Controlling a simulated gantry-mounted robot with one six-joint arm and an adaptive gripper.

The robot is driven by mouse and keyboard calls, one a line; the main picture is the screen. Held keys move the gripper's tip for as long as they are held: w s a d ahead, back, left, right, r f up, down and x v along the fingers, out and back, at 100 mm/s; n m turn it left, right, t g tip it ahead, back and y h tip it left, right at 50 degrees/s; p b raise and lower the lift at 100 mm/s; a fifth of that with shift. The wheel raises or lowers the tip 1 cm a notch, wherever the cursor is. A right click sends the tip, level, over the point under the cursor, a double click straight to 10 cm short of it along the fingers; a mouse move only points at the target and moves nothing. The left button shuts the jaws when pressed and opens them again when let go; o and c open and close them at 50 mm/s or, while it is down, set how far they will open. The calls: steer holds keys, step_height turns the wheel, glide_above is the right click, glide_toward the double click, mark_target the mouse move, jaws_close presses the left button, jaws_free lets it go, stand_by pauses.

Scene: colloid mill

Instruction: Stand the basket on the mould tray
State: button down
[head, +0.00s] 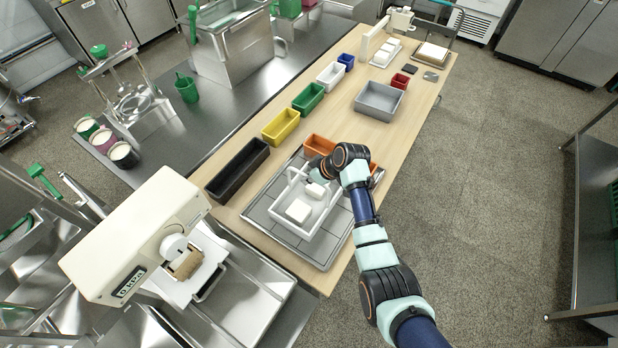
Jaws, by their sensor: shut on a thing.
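A white basket (290,229) with a raised handle is at the front middle of the wooden table in the head view. It holds white blocks (298,210). A flat grey tray with dividing lines (262,204), which looks like the mould tray, lies beneath it. The basket is over the tray's middle and looks level; I cannot tell whether it touches the tray. My gripper (316,181) points down at the basket's right side and is shut, apparently on the basket's handle. The fingertips are small and partly hidden by my wrist.
An orange bin (320,146) stands close behind my wrist. A black bin (238,170), a yellow bin (281,127) and a green bin (308,98) line the table's left edge. A grey bin (380,101) stands farther back. A white machine (135,240) is at front left.

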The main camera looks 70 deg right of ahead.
steer(key=c, duration=1.7)
jaws_free()
steer(key=shift+f, duration=0.15)
steer(key=o, duration=0.5)
steer(key=shift+c, duration=0.2)
steer(key=shift+s+r, duration=0.1)
steer(key=shift+r, duration=0.3)
steer(key=p+v, duration=0.2)
steer(key=v, duration=0.9)
steer(key=shift+s+r, duration=0.15)
steer(key=shift+r, duration=0.1)
